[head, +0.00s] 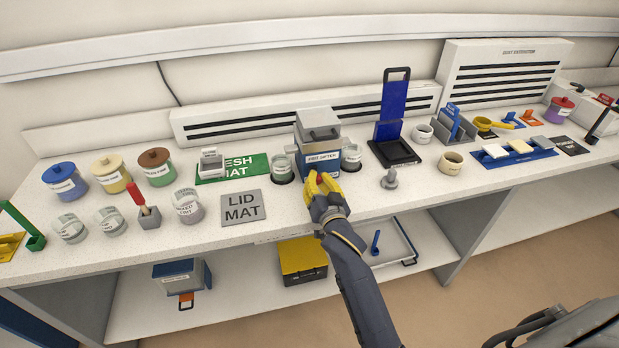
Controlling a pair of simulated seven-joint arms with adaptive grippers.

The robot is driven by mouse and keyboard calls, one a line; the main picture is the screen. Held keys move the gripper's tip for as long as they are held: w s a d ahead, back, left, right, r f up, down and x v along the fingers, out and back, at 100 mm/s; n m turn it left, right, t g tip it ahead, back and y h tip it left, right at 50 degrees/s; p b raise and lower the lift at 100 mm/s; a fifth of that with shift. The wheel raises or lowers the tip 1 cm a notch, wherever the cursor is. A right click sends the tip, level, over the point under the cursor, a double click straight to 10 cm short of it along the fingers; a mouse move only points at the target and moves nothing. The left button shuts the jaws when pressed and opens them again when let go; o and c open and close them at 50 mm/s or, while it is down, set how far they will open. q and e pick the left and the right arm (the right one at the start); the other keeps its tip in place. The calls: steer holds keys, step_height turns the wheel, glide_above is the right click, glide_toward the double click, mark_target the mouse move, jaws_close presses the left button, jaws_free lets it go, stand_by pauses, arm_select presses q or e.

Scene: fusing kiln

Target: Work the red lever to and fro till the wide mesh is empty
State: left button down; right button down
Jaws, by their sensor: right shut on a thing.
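The sifter (318,134), a grey box with a blue-edged front label, stands at the back middle of the bench. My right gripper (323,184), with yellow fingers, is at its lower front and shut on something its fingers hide. This is most likely the red lever, though no red of it shows there. The wide mesh cannot be made out; the sifter's grey lid hides its inside. Clear jars (282,169) and (351,157) stand on either side of the sifter. My left gripper is not in view.
A green mesh mat (257,166) with a small pale box and a grey lid mat (243,207) lie to the left. A red-handled tool (136,194) stands in a grey block. A tall blue panel (395,100) stands right of the sifter.

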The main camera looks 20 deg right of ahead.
steer(key=shift+a+r, duration=0.2)
steer(key=shift+r, duration=0.35)
steer(key=c, duration=1.5)
jaws_free()
steer(key=shift+c, duration=0.2)
steer(key=o, duration=0.4)
steer(key=shift+f, duration=0.3)
steer(key=shift+s, duration=0.65)
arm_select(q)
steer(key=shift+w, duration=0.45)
arm_select(e)
steer(key=s, duration=1)
steer(key=shift+s+a, duration=0.35)
